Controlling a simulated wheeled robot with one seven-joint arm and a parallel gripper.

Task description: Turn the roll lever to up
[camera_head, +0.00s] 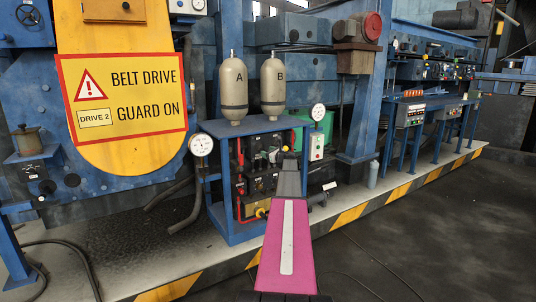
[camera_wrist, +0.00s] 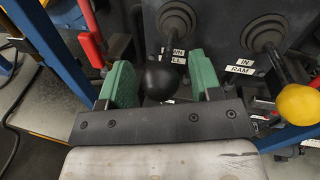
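In the wrist view, a lever with a black ball knob (camera_wrist: 161,80) comes out of a round dark boot on a dark panel. Its label (camera_wrist: 174,57) is partly hidden behind the knob; letters like "ON" and "LL" show, so I cannot read it fully. The two green fingers of my gripper (camera_wrist: 162,82) are open, one on each side of the black knob, with narrow gaps visible. In the head view, my gripper (camera_head: 290,172) is at the valve stand, and my arm hides the lever.
A lever with a yellow knob (camera_wrist: 298,104), labelled "IN RAM", is close on the right. A red-handled lever (camera_wrist: 92,48) is on the left. The blue stand (camera_head: 237,128) carries tanks A (camera_head: 234,86) and B (camera_head: 272,86). The floor (camera_head: 420,240) in front is clear except for cables.

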